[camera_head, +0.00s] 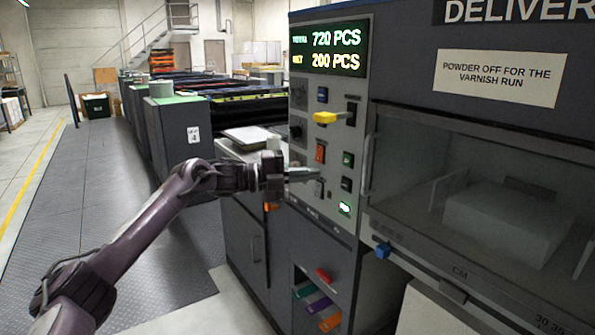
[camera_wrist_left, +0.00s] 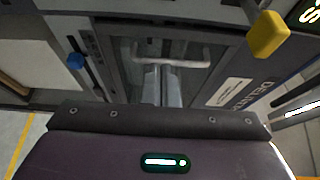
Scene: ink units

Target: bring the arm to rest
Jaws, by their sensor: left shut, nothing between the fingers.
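My left arm comes in from the lower left of the head view, and its gripper (camera_head: 312,174) is in front of the grey control panel (camera_head: 328,90). The gripper is shut and empty, its fingertips close to the lower switches; I cannot tell whether they touch. In the left wrist view the closed fingers (camera_wrist_left: 162,88) point toward the machine, with a pale bar handle (camera_wrist_left: 170,60) beyond them. My right gripper is in neither view.
A yellow lever (camera_head: 325,117) and an orange rocker switch (camera_head: 320,152) stand on the panel. A glass-windowed delivery cover (camera_head: 480,190) is at right, with a blue knob (camera_head: 383,250) below. Open dark floor (camera_head: 95,190) lies left.

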